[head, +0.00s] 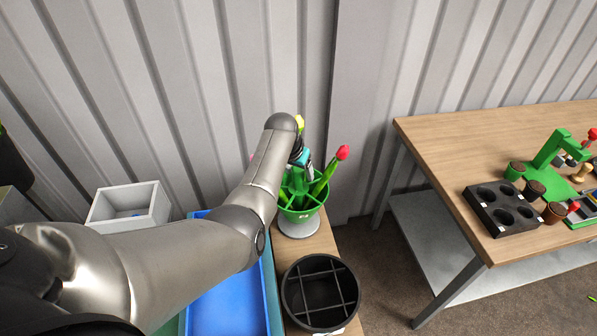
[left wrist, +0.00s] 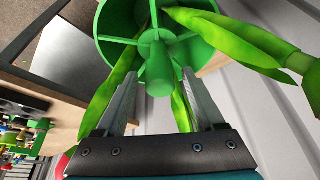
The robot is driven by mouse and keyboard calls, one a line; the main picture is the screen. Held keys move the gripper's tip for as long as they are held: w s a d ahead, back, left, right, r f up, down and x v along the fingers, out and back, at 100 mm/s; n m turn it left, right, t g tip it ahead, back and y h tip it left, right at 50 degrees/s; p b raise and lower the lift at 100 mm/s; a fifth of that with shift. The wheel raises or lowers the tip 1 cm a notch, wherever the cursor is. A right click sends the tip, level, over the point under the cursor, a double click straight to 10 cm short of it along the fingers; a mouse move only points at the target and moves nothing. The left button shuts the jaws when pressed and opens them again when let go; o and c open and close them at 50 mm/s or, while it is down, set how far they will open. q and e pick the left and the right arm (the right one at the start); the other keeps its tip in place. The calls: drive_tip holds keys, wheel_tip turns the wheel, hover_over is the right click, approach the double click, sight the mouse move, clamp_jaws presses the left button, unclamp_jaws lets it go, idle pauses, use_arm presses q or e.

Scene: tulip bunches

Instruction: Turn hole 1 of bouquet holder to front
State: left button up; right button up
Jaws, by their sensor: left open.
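The bouquet holder (head: 303,213) is a green bowl with spoke dividers on a round grey base, standing at the far end of a narrow wooden top. A red tulip (head: 343,153) leans out of it to the right, and a yellow tulip (head: 299,121) shows behind my arm. In the left wrist view the holder (left wrist: 112,22) shows its spokes and a green central knob (left wrist: 158,72). My left gripper (left wrist: 160,80) is open, its fingers on either side of the knob. Contact cannot be told. No hole number is readable. My right gripper is not in view.
A black divided round pot (head: 320,292) stands nearer on the same top. A blue tray (head: 232,305) and a grey box (head: 130,207) lie left. A corrugated wall is close behind. A wooden table (head: 450,150) with a black holed block (head: 502,208) stands right.

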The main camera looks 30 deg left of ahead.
use_arm(q)
clamp_jaws()
idle(0.6)
idle(0.8)
